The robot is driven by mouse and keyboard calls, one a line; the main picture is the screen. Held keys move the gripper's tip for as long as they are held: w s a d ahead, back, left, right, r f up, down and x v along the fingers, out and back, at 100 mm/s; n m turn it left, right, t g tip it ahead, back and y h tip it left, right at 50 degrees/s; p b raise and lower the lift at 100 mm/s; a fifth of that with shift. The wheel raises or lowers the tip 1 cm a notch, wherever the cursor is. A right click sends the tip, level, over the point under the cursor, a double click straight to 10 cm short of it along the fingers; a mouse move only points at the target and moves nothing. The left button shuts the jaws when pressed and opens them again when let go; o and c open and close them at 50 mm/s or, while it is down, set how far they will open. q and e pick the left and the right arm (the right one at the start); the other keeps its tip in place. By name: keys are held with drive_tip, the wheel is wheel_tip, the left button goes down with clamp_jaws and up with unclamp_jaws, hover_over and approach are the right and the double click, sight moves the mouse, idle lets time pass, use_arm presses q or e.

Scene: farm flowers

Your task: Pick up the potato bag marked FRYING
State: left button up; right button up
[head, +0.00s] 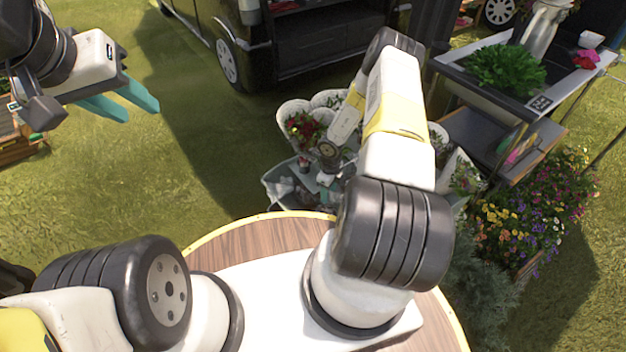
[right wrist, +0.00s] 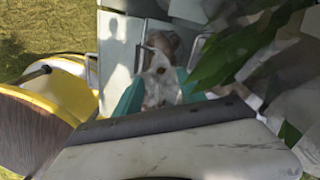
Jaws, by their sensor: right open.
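My right gripper (head: 328,183) reaches down into a pale grey-green bin (head: 270,187) in the head view, partly hidden by my own arm. In the right wrist view its teal fingers (right wrist: 158,94) are open, on either side of a whitish bag (right wrist: 160,70) with a small orange-brown mark. Whether they touch it I cannot tell. No FRYING marking is readable, so I cannot tell which bag this is. Other whitish contents in the bin are too small to make out. My left gripper (head: 128,104) is open and empty above the grass at upper left.
White buckets with red flowers (head: 303,128) stand just behind the bin. A black van (head: 290,45) is at the back. A shelf with plants (head: 505,72) and bright flowers (head: 515,220) are on the right. Leaves (right wrist: 235,55) hang close to my right gripper. Open grass lies left.

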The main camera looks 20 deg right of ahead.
sight(330, 200)
drive_tip(key=f, duration=0.8)
drive_tip(key=shift+s+d+f, duration=0.15)
drive_tip(key=shift+s+d, duration=0.05)
drive_tip(key=shift+d, duration=0.2)
clamp_jaws()
idle(1.0)
